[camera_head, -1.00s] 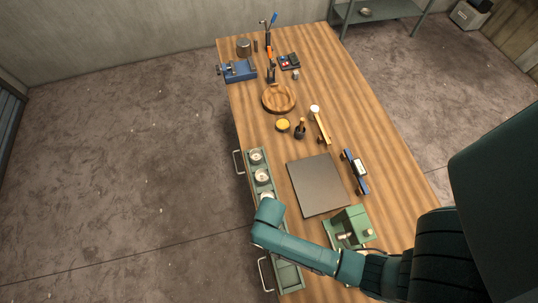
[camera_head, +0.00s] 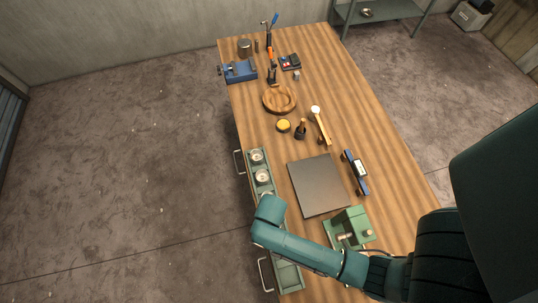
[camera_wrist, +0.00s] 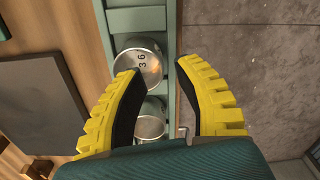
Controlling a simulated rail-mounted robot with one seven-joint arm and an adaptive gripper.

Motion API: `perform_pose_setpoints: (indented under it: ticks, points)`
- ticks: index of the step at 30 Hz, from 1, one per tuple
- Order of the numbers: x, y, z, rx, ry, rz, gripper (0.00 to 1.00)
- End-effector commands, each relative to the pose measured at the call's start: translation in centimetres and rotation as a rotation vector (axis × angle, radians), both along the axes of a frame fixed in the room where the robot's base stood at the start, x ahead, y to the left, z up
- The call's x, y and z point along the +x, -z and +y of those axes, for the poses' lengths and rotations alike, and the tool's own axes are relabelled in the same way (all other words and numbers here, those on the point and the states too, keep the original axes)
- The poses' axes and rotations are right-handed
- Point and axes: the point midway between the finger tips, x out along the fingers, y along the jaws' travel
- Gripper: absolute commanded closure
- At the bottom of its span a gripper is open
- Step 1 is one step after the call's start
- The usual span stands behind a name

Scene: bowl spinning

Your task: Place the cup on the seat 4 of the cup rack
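The green cup rack (camera_head: 289,277) lies along the left edge of the table; its bare near end shows below my arm. Metal cups sit in its far part, one at the far end (camera_head: 256,157) and another beside it (camera_head: 262,177). In the wrist view, a round metal cup marked "36" (camera_wrist: 140,62) sits in the rack, and a second cup (camera_wrist: 151,118) shows below it, between my fingers. My gripper (camera_wrist: 160,67) is open, with yellow fingers spread above the rack. The left fingertip overlaps the marked cup's edge; contact cannot be told. Seat numbers are not readable.
A dark grey plate (camera_head: 318,185) lies right of the rack, with a green device (camera_head: 348,228) nearer me. A blue level-like tool (camera_head: 355,172), a wooden bowl (camera_head: 279,99) and a yellow-topped jar (camera_head: 283,126) stand farther off. Drawer handles (camera_head: 238,163) stick out left.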

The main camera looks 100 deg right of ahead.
Motion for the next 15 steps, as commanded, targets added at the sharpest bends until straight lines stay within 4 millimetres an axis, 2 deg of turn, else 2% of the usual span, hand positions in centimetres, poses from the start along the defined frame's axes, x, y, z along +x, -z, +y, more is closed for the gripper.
perform_pose_setpoints:
  ticks: [1,3,7,10,15]
  points:
    - [0.1,-1.6,-0.1,-0.003,0.000,-0.004,0.67]
    - [0.0,-3.4,0.0,-0.003,0.000,-0.004,0.67]
    - [-0.1,-6.4,0.0,-0.002,0.000,-0.004,0.67]
    - [-0.1,-8.0,0.0,-0.001,0.000,-0.002,0.67]
    - [-0.2,-9.0,0.0,-0.001,0.000,-0.001,0.67]
